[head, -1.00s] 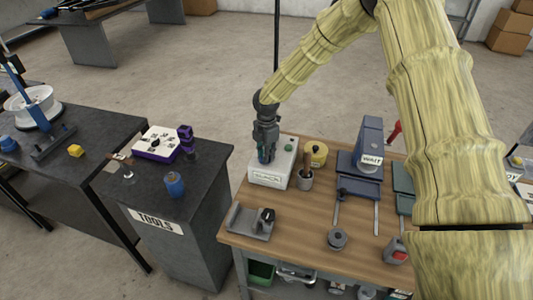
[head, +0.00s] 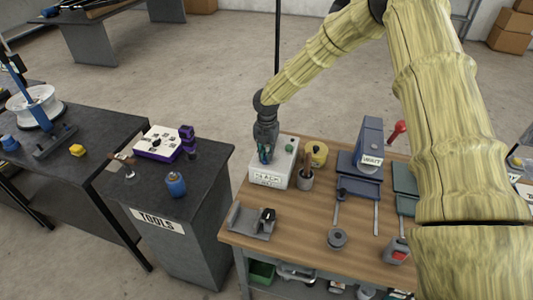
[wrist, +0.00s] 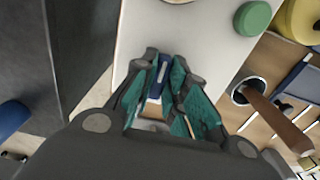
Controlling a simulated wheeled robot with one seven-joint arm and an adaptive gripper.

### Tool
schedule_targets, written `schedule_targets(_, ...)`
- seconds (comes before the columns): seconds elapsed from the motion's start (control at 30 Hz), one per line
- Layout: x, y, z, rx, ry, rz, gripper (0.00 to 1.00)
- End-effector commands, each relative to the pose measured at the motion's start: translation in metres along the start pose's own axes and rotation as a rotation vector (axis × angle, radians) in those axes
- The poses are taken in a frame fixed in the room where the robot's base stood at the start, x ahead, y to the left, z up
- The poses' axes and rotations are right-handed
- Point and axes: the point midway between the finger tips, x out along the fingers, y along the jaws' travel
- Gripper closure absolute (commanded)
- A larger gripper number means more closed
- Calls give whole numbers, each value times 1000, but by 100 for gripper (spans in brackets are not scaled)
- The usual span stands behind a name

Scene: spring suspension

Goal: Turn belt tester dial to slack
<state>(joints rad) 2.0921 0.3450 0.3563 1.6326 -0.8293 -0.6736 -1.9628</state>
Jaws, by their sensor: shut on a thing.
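The belt tester is a white box (head: 283,176) at the back left corner of the wooden bench. Its front label (head: 267,178) seems to read SLACK, though blurred. A green knob (head: 289,148) sits on its top; it also shows in the wrist view (wrist: 253,18). My gripper (head: 264,158) points down onto the box top. In the wrist view its teal-padded fingers (wrist: 166,78) are shut on a narrow blue dial handle (wrist: 162,74) with a white mark. The fingers hide most of the dial, and I cannot read its setting.
Right of the box stand a cup with a wooden-handled tool (head: 305,178) and a yellow round container (head: 315,153). A blue-grey device labelled WAIT (head: 368,150) is further right. A grey bracket (head: 250,222) lies in front. The bench (head: 300,220) is bare between them.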

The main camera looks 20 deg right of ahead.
Motion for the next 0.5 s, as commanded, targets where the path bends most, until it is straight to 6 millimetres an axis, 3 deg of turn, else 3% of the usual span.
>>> schedule_targets(0.4, -2, 0, 2, -8, -3, 1, 100)
schedule_targets(0.43, -2, 0, 2, -8, -3, 1, 84)
schedule_targets(0.5, -2, 0, 2, -8, -3, 1, 71)
